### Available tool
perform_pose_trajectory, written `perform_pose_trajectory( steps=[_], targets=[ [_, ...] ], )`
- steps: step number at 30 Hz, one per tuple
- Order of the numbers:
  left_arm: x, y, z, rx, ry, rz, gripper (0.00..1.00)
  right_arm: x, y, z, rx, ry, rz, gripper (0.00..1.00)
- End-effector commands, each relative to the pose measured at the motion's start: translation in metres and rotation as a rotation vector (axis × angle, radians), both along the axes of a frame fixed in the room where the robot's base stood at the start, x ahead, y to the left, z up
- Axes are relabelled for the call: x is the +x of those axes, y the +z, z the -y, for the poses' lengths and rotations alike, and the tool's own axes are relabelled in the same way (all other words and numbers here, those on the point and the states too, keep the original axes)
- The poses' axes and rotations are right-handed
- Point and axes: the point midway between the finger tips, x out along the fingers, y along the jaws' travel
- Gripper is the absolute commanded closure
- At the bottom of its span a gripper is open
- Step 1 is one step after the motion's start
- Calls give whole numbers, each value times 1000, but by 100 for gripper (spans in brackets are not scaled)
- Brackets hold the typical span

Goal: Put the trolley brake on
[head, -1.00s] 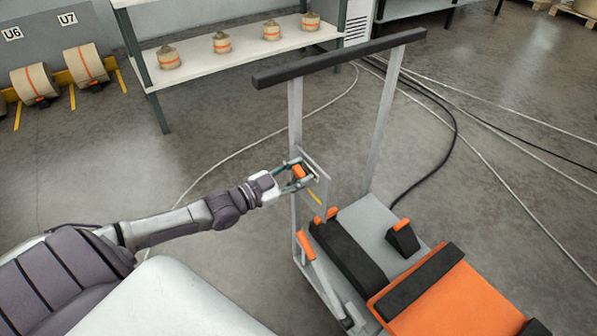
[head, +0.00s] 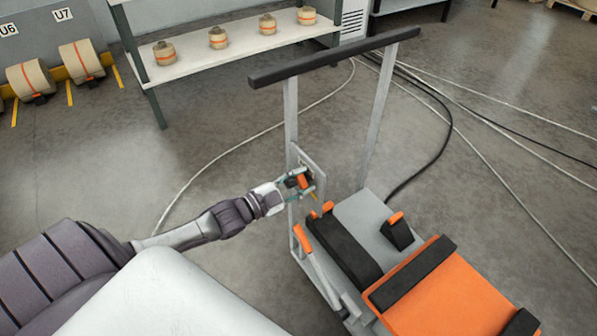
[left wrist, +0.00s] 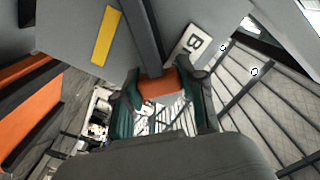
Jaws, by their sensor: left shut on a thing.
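The trolley (head: 372,215) stands right of centre in the head view, with a grey frame and a black push bar (head: 330,60). An upright grey panel on its left post carries a dark brake lever (left wrist: 141,35) with an orange grip (left wrist: 157,88). My left gripper (head: 303,182) is shut on this orange grip, its fingers on both sides of it in the left wrist view. A yellow mark (left wrist: 103,35) and a white label reading B (left wrist: 187,46) lie on the panel on either side of the lever. My right gripper is not in view.
An orange block with black bands (head: 440,295) lies on the trolley's deck, near a black wedge with an orange top (head: 398,233). An orange-topped lever (head: 303,240) stands at the trolley's left side. Cables run over the floor behind. A shelf (head: 225,56) holds several rolls.

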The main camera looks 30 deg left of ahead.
Motion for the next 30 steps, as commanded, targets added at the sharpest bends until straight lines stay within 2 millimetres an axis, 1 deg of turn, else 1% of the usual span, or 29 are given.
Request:
perform_pose_trajectory(
  steps=[5,11,17,21,30],
  targets=[
    [-2,-12,6,153,1,63,100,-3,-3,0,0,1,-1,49],
    [-5,-28,13,329,1,136,100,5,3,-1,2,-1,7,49],
    [-7,-44,18,492,1,204,100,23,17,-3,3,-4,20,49],
    [-8,-53,20,587,1,244,100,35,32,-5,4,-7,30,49],
    [-9,-65,21,723,0,300,100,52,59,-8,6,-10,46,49]
  ],
)
